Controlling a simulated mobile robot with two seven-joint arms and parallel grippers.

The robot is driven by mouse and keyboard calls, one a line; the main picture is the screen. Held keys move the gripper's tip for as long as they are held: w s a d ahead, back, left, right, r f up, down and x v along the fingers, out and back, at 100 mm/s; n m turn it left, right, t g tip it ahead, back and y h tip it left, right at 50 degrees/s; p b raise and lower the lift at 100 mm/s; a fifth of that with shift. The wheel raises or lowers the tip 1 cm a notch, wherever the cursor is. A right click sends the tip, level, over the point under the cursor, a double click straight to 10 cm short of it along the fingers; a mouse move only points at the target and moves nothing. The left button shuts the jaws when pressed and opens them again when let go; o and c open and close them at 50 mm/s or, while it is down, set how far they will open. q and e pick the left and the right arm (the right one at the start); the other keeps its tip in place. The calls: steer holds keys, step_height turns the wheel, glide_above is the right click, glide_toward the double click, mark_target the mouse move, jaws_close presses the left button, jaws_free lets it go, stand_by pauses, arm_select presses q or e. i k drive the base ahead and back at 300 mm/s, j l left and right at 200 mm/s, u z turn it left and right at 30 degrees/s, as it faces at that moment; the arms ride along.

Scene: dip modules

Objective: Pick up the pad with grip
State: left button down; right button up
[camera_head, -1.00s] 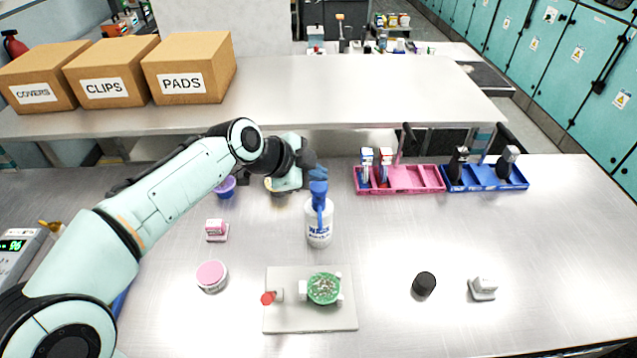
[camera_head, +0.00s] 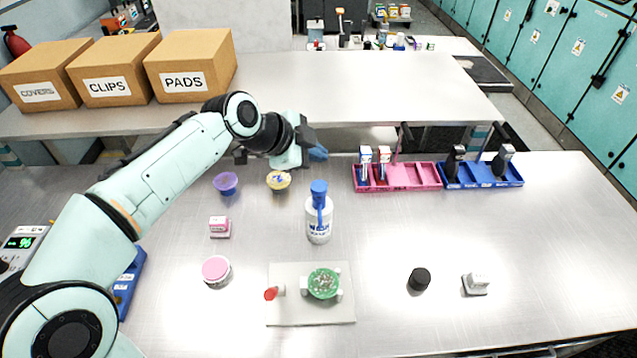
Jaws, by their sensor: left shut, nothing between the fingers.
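A white pad-like block with a raised top (camera_head: 477,284) lies on the right part of the steel table. A smaller pink and white block (camera_head: 219,227) lies at the left; I cannot tell for sure which of the two is the pad with grip. My left gripper (camera_head: 318,153) is shut and empty, above the back edge of the table behind the spray bottle (camera_head: 319,226). It is far from the white block and touches nothing. My right gripper is not in view.
A board (camera_head: 310,314) with a green round dish (camera_head: 323,283) lies in front. A black cap (camera_head: 419,279), a pink-lidded jar (camera_head: 216,271), a purple cup (camera_head: 226,183) and a yellow dish (camera_head: 278,180) stand around. Pink (camera_head: 425,177) and blue (camera_head: 511,181) racks are at the back.

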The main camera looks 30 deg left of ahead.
mark_target(476, 283)
steer(key=k, duration=1.5)
